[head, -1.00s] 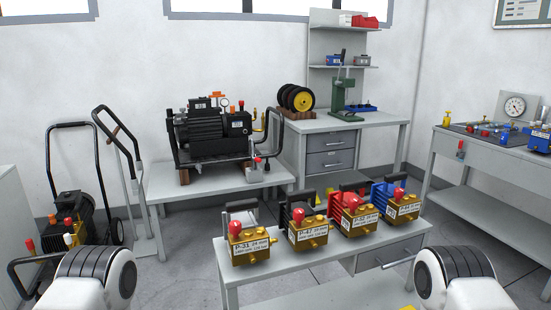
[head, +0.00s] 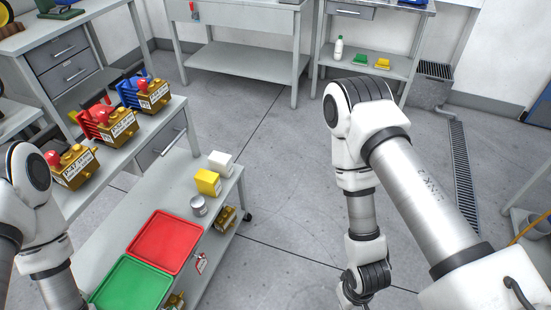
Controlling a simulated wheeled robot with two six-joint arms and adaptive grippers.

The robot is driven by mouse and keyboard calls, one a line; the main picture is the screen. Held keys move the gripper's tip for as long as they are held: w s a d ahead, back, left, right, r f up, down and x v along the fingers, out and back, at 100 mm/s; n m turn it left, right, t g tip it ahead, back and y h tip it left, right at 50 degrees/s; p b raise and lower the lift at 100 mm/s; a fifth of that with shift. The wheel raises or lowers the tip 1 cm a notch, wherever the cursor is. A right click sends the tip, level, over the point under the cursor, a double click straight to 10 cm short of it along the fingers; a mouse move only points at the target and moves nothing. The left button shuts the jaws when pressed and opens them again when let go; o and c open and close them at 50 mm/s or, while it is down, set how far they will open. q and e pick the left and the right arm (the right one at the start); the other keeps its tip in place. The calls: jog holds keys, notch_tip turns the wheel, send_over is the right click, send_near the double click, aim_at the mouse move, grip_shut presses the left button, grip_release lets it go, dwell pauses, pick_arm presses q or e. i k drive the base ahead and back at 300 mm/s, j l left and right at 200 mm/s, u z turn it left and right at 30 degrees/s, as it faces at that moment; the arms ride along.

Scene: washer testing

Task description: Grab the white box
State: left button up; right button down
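The white box (head: 221,163) is a small block on the far right corner of a low grey cart, in the middle of the head view. It stands just behind a yellow box (head: 208,182). My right arm comes in from the lower right and bends down over the floor, to the right of the cart and apart from the box. My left arm is at the left edge of the view. Both grippers are out of the frame.
The cart also holds a grey can (head: 198,205), a red tray (head: 165,242) and a green tray (head: 132,285). A bench with several brass pumps (head: 117,128) stands behind it at left. The floor between the cart and my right arm is clear.

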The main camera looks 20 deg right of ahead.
aim_at(220, 163)
jog(key=u, duration=0.2)
jog(key=i+l+u, duration=0.25)
jog(key=l, duration=0.2)
jog(key=i+l+u, duration=0.2)
jog(key=l, duration=0.2)
jog(key=l+u, duration=0.25)
jog(key=l, duration=0.2)
jog(key=l+u, duration=0.25)
jog(key=l, duration=0.25)
jog(key=i+l, duration=0.1)
jog(key=l, duration=0.95)
jog(key=i+l+u, duration=0.1)
jog(key=l, duration=1)
jog(key=i+l, duration=0.1)
jog(key=l, duration=0.95)
